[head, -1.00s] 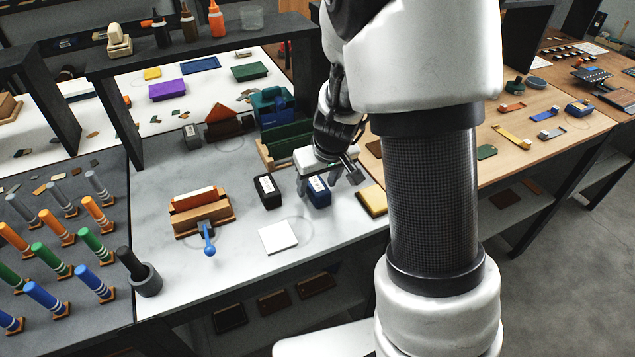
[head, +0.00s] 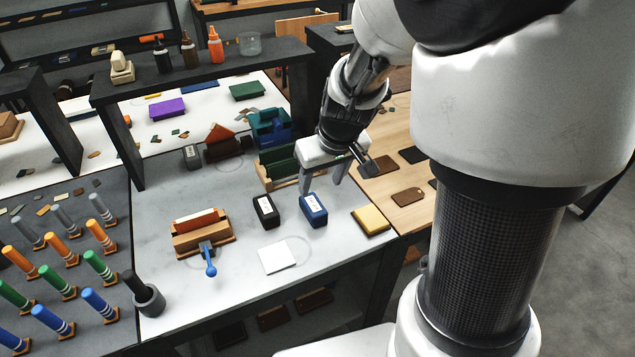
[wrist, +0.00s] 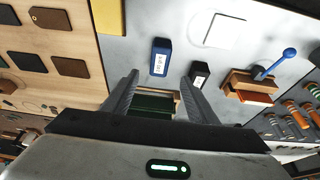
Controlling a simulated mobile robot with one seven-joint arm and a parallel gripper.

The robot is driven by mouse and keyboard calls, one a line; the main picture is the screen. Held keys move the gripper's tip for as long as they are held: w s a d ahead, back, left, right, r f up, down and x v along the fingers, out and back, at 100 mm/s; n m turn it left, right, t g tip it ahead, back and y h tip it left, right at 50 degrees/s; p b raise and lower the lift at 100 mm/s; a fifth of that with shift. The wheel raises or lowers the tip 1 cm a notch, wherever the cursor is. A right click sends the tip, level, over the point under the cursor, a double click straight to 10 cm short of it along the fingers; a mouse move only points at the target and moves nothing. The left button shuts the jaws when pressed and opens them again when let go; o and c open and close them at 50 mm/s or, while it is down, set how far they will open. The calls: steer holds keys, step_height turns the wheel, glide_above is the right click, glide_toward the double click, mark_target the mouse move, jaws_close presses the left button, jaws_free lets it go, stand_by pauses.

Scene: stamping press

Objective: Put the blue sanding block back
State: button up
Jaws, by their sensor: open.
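The blue sanding block (head: 313,212), with a white label on top, stands on the grey bench. It also shows in the wrist view (wrist: 160,57), beyond my fingertips. My gripper (head: 322,188) is open and empty, raised above and behind the block in the head view. In the wrist view my gripper (wrist: 160,84) has its fingers spread, with nothing between them but the bench and a green thing below. A black block (head: 265,211) with a white label stands just left of the blue one, apart from it.
A yellow block (head: 370,221) lies right of the blue one. A white square (head: 277,257) lies in front. A wooden holder with a blue-knobbed lever (head: 203,238) stands to the left. A green-sided wooden holder (head: 277,172) stands behind. Clear bench lies around the white square.

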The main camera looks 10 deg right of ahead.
steer(key=s+r+m+t, duration=0.1)
steer(key=s+r+m, duration=0.1)
steer(key=s+r, duration=1.2)
steer(key=s+a, duration=0.1)
steer(key=s, duration=0.3)
steer(key=shift+s+r+t+h, duration=0.25)
steer(key=shift+t+h, duration=0.05)
steer(key=shift+h, duration=0.1)
step_height(320, 180, up, 4)
steer(key=p, duration=0.3)
steer(key=shift+f+p, duration=0.1)
steer(key=shift+p, duration=0.3)
